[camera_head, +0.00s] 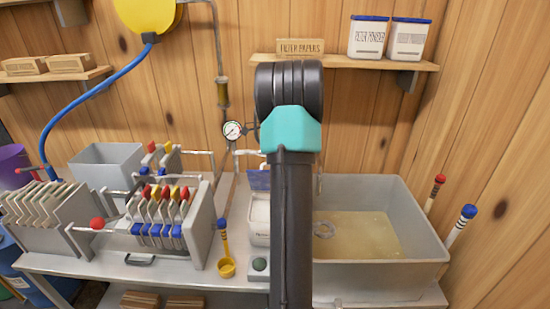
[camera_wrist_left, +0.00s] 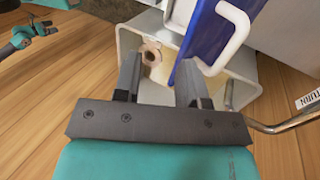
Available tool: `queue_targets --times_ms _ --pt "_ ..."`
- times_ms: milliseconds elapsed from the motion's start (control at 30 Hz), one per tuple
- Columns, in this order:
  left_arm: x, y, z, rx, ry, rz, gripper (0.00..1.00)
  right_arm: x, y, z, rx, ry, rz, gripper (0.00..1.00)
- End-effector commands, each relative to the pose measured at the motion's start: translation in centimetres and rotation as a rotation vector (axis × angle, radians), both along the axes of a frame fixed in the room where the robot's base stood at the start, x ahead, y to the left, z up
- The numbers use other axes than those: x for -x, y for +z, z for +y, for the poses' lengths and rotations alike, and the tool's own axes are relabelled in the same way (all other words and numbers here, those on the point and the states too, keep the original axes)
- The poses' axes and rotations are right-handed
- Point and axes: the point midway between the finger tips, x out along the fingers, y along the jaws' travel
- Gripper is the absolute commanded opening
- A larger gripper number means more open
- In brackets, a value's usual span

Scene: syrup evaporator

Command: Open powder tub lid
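A white tub (camera_head: 260,212) stands on the bench, mostly hidden behind my dark arm. Its blue lid (camera_head: 258,180) appears raised at the back. In the left wrist view a blue panel (camera_wrist_left: 205,45) with a white handle (camera_wrist_left: 236,22) stands tilted above a whitish open-looking box (camera_wrist_left: 155,85); it looks like the lid and tub. My left gripper (camera_wrist_left: 160,85) is open, its fingers apart and empty. The panel's lower edge is close to the right-hand finger; contact cannot be told. My right gripper may be the small teal-and-grey part (camera_wrist_left: 28,38) at the upper left; its jaws are unclear.
A yellow scoop (camera_head: 226,267) lies left of the tub. A filter press (camera_head: 165,222) is farther left, and a grey basin (camera_head: 370,230) of amber liquid is right. Two blue-lidded tubs (camera_head: 368,36) (camera_head: 408,38) stand on the shelf. A metal pipe (camera_wrist_left: 285,125) runs near my left gripper.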

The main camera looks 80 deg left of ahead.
Motion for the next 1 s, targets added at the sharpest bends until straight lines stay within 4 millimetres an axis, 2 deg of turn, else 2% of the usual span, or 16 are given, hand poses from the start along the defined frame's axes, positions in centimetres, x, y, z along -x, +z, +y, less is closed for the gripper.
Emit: queue_targets --times_ms 500,633,767,867,1000 --pt "0.0 0.0 -0.1 0.000 0.000 0.000 0.38 0.0 0.0 0.0 0.000 0.000 0.000 1.00" --pt "-1.0 -0.6 -0.2 0.003 -0.009 -0.009 0.38 0.0 0.0 0.0 0.000 0.000 0.000 1.00" --pt "-4.2 -2.4 -0.8 0.017 -0.034 -0.039 0.38 0.0 0.0 0.0 0.000 0.000 0.000 1.00" --pt "-8.2 -4.4 -1.8 0.033 -0.061 -0.073 0.38 0.0 0.0 0.0 0.000 0.000 0.000 1.00" --pt "-14.7 -7.5 -4.2 0.062 -0.100 -0.124 0.38 0.0 0.0 0.0 0.000 0.000 0.000 1.00"
